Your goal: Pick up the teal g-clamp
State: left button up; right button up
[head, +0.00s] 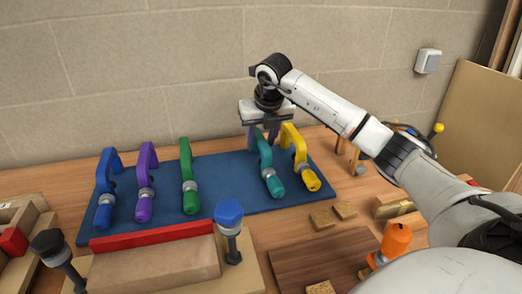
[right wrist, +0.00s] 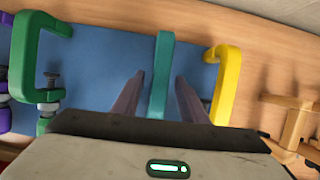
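The teal g-clamp (head: 268,165) stands on the blue mat (head: 232,177), between the green clamp and the yellow clamp. My right gripper (head: 262,138) is over its far upper end. In the right wrist view the teal g-clamp (right wrist: 161,75) runs between the two open fingers of my right gripper (right wrist: 160,88), with a gap on each side. The gripper's body hides the clamp's near part in that view. My left gripper is not in view.
A yellow clamp (head: 299,152) stands close on the right of the teal one. Green (head: 188,172), purple (head: 146,175) and blue (head: 106,180) clamps stand to the left. A block with a red strip (head: 152,236) lies in front of the mat.

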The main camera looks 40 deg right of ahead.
jog(key=c, duration=0.7)
jog(key=shift+r, duration=0.1)
grip_shut()
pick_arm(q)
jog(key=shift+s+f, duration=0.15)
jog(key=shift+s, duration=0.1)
